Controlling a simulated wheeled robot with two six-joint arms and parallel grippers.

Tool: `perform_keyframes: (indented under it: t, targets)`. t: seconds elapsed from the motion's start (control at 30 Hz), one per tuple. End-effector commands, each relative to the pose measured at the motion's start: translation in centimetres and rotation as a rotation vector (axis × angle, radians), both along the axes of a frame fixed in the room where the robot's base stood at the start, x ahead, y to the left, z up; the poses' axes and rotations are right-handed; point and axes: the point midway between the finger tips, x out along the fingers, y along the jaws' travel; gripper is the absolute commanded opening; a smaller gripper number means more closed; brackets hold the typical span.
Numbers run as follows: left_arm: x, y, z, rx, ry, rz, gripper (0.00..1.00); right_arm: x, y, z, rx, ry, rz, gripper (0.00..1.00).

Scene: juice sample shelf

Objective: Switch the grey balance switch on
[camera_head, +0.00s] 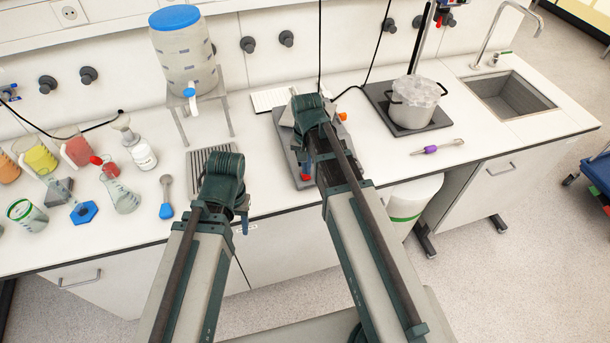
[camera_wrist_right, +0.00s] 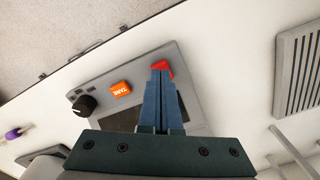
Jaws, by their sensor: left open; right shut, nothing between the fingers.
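The grey balance (camera_head: 289,150) lies on the bench, partly hidden behind my right arm. In the right wrist view the balance (camera_wrist_right: 190,60) shows a red switch (camera_wrist_right: 167,66), an orange TARE button (camera_wrist_right: 121,90) and a black knob (camera_wrist_right: 84,105) along one edge. My right gripper (camera_wrist_right: 162,72) is shut and empty, its tips overlapping the red switch; I cannot tell whether they touch it. The red switch (camera_head: 305,177) also shows in the head view at the balance's front left. My left gripper (camera_head: 244,218) is open by the bench's front edge, mostly hidden by its arm.
A dark grille (camera_head: 208,160), a blue-handled tool (camera_head: 166,198) and several flasks and cups are left of the balance. A blue-lidded tank (camera_head: 187,50) stands behind. A pot (camera_head: 414,105) on a dark plate and a purple-handled tool (camera_head: 438,147) are to the right.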

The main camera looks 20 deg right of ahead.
Motion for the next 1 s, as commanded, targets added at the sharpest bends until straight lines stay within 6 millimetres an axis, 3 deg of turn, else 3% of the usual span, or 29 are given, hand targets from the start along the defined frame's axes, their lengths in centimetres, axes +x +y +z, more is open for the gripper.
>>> perform_keyframes:
  t: [1.0]
  targets:
    - [0.00,0.00,-0.81,0.000,0.000,0.000,0.50,-0.01,0.00,-0.81,0.000,0.000,0.000,0.00]
